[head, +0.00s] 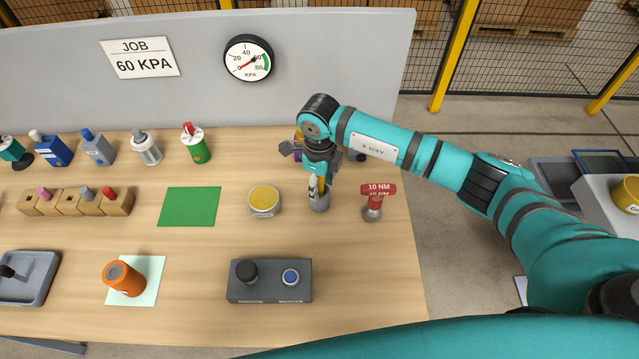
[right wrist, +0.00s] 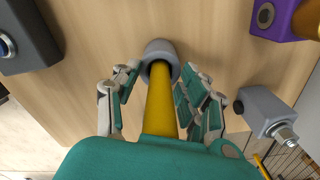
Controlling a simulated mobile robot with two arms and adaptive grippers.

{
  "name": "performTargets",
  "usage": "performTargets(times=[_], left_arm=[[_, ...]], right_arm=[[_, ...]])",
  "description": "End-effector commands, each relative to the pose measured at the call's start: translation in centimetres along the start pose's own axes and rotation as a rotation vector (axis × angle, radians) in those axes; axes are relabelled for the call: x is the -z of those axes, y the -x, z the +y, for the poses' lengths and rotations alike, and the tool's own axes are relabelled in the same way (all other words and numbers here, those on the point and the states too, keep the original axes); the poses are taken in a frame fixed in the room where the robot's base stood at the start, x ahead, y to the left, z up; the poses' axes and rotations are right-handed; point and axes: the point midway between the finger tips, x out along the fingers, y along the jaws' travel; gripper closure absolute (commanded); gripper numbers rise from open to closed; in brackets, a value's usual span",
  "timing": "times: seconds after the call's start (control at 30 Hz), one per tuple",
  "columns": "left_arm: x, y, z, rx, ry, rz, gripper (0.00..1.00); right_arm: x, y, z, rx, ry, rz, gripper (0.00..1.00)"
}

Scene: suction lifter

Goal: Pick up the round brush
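What looks like the round brush shows in the right wrist view as a long yellow handle (right wrist: 159,105) standing in a round grey cup (right wrist: 160,50). Its bristles cannot be seen. In the head view the grey cup (head: 320,203) stands on the table below my right gripper (head: 318,184), which hides much of the handle. In the right wrist view my right gripper (right wrist: 162,92) has its fingers spread on both sides of the handle. A gap shows on the left side; the right fingers are close to it. My left gripper is not in view.
A yellow-topped tin (head: 264,199) stands left of the cup and a red torque tool (head: 375,198) to its right. A grey button box (head: 270,281) lies in front. A purple block (right wrist: 283,18) and a grey block (right wrist: 265,110) are nearby. A grey panel (head: 330,60) stands behind.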

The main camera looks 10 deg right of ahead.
Motion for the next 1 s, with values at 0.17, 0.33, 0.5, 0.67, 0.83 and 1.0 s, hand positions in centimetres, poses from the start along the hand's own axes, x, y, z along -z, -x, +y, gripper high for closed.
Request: performTargets(times=[0.17, 0.33, 0.5, 0.67, 0.83, 1.0], left_arm=[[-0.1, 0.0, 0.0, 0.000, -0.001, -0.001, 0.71], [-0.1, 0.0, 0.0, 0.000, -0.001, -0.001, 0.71], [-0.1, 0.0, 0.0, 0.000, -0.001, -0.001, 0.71], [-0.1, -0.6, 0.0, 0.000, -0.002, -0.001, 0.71], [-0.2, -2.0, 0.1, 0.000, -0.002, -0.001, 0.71], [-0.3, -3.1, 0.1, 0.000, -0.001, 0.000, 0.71]], right_arm=[[0.0, 0.1, 0.0, 0.000, -0.001, 0.000, 0.83], [0.0, 0.1, 0.0, 0.000, -0.001, 0.000, 1.00], [0.0, 0.1, 0.0, 0.000, -0.001, -0.001, 1.00], [-0.1, 1.2, -0.2, 0.003, -0.001, -0.005, 1.00], [-0.1, 4.4, -0.2, 0.005, 0.000, -0.006, 1.00], [0.0, 7.6, -0.1, 0.004, 0.000, -0.004, 1.00]])
